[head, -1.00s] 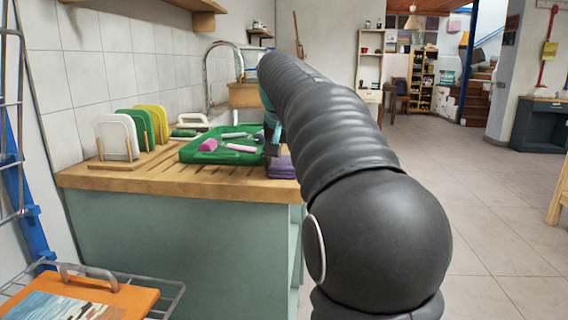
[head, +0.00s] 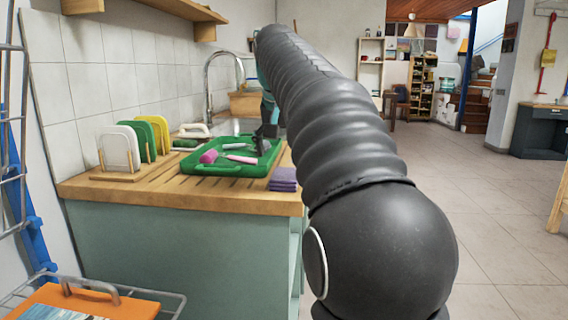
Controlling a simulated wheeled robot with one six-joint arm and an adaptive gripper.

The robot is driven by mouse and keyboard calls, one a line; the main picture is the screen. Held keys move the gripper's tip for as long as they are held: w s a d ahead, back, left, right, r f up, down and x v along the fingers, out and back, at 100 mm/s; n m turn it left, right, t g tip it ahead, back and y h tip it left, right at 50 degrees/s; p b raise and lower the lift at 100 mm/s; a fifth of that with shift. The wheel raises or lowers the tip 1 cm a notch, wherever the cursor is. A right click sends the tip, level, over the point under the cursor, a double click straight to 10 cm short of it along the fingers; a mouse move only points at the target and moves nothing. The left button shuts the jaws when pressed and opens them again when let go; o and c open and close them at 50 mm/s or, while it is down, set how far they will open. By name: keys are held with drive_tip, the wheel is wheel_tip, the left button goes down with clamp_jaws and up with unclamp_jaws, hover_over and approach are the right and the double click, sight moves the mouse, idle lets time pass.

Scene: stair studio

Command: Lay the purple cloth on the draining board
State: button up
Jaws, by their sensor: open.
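The purple cloth (head: 283,181) is a small folded stack. It lies flat at the front right corner of the wooden draining board (head: 180,190), whose grooves show to its left. My gripper (head: 260,150) is beyond the cloth, over the right part of a green tray, and apart from the cloth. The gripper is open, with nothing seen between its dark fingers. My arm hides the area just right of and behind the cloth.
The green tray (head: 222,170) beside the cloth holds a pink-purple item (head: 208,156) and other small things. White, green and yellow boards (head: 119,148) stand in a wooden rack at left. A tall tap (head: 207,85) rises behind. Open floor lies at right.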

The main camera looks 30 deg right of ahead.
drive_tip(key=v, duration=0.5)
drive_tip(key=s+a+f+n+t+y, duration=0.1)
drive_tip(key=s+a+f+n, duration=0.3)
drive_tip(key=s+a+f, duration=0.55)
drive_tip(key=s+a+f+n, duration=0.1)
drive_tip(key=s+a+f, duration=0.1)
drive_tip(key=s+f, duration=0.5)
drive_tip(key=s+a+f+n+y, duration=0.1)
drive_tip(key=s+a+f, duration=0.1)
drive_tip(key=s+f, duration=0.5)
wheel_tip(320, 180, down, 7)
drive_tip(key=shift+s+a+r+n+t+y, duration=0.2)
drive_tip(key=shift+s+n+t+y, duration=0.1)
drive_tip(key=shift+s+n+t, duration=0.1)
